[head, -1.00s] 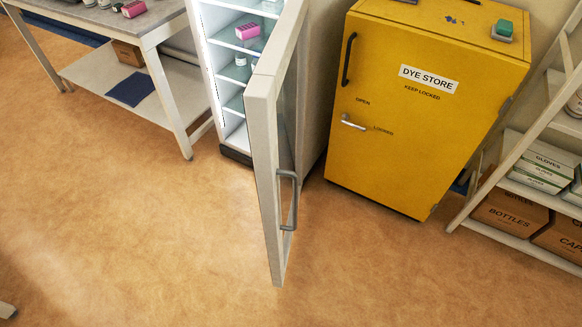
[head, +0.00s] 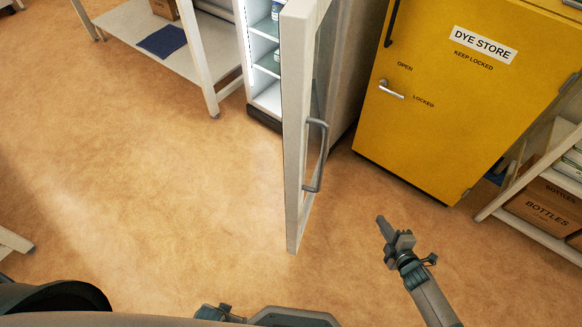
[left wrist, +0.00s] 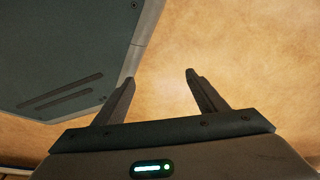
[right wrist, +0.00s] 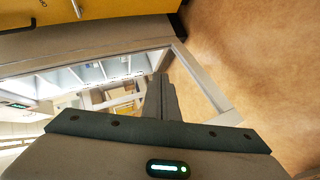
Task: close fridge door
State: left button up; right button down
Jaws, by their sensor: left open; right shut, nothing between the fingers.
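The fridge (head: 350,60) stands at the top middle of the head view with its lit shelves showing. Its white-framed glass door (head: 294,170) stands wide open, jutting toward me. A grey bar handle (head: 324,150) is on the door's right face. My right gripper (head: 381,220) is shut and empty, right of the door's near end and apart from the handle. My left gripper (left wrist: 158,75) is open and empty over bare floor in the left wrist view.
A yellow dye store cabinet (head: 445,90) stands right of the fridge. A shelf rack with boxes (head: 540,200) is at the far right. A bench (head: 190,50) stands left of the fridge. The floor (head: 150,190) left of the door is clear.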

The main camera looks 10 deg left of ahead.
jog(key=w+a+r+n+y+b, duration=0.2)
jog(key=w+a+r+n+y, duration=0.25)
jog(key=r+n, duration=0.4)
jog(key=w+a+r+n+y+b, duration=0.25)
jog(key=w+r+n+y, duration=0.2)
jog(key=r+n, duration=0.4)
pick_arm(q)
jog(key=w+r+b, duration=0.2)
jog(key=w+r, duration=0.4)
jog(key=shift+d+t+b, duration=0.3)
jog(key=shift+d+t, duration=0.1)
jog(key=shift+d, duration=0.05)
pick_arm(e)
jog(key=s+a+r+n+g+y, duration=0.4)
jog(key=n+g, duration=0.5)
jog(key=n, duration=0.6)
notch_tip(320, 180, up, 2)
jog(key=shift+s+r+n+y, duration=0.2)
jog(key=shift+s+n+y, duration=0.15)
jog(key=shift+s, duration=0.55)
